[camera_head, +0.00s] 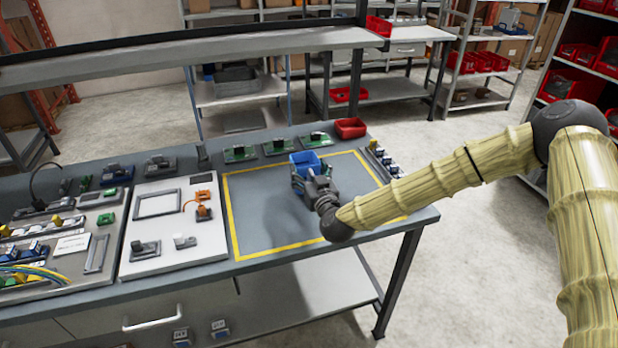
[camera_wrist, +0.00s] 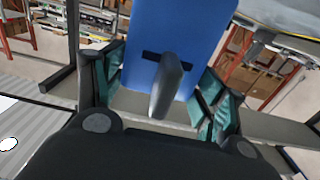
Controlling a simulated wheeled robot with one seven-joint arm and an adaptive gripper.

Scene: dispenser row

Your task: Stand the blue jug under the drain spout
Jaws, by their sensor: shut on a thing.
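The blue jug (camera_head: 305,160) is at my gripper (camera_head: 313,184), over the yellow-outlined area of the bench in the head view. It looks roughly upright with its open top showing. In the wrist view the blue jug (camera_wrist: 190,30) fills the upper middle, with a grey handle-like bar (camera_wrist: 168,85) between the teal-padded fingers. My gripper (camera_wrist: 165,95) is shut on it. The jug's base is hidden, so I cannot tell how high it is held. I cannot make out the drain spout for certain in either view.
A yellow-outlined area (camera_head: 250,218) on the bench is mostly clear. A red bin (camera_head: 350,127) and small green-board parts (camera_head: 278,146) line the back edge. A white panel (camera_head: 175,248) with fixtures lies left. A rack of small parts (camera_head: 380,160) stands right.

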